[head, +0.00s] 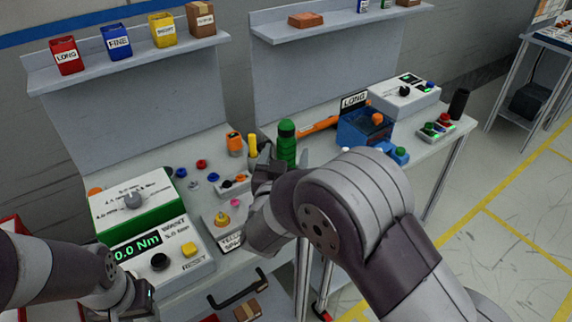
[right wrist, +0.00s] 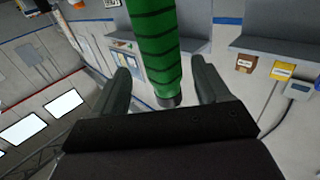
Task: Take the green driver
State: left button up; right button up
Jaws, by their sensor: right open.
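The green driver (head: 286,147) stands upright near the back middle of the bench, with dark bands along its handle. In the right wrist view the green driver (right wrist: 155,45) rises between the two fingers, with a gap showing on each side. My right gripper (head: 270,168) is open at the driver's near side, its fingertips partly hidden by the wrist in the head view. It also shows in the right wrist view (right wrist: 163,82). My left gripper (head: 142,300) is low at the left front, its fingers too unclear to judge.
A torque readout box (head: 160,255) and a green-sided box (head: 135,203) stand at the left. An orange tool (head: 318,125) lies behind the driver, beside a blue box (head: 362,130). Small knobs and a yellow handle (head: 252,146) crowd the driver's left.

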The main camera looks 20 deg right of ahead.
aim_at(286, 122)
jog(key=x, duration=0.3)
jog(key=shift+w+f, duration=0.2)
jog(key=shift+w, duration=0.25)
jog(key=shift+s, duration=0.1)
jog(key=c, duration=0.5)
jog(key=shift+r, duration=0.1)
grip_shut()
notch_tip(286, 122, up, 10)
jog(key=shift+f+p, duration=0.1)
jog(key=shift+p, duration=0.2)
jog(key=shift+r+p, duration=0.8)
jog(key=shift+r, duration=0.15)
jog(key=shift+f, duration=0.1)
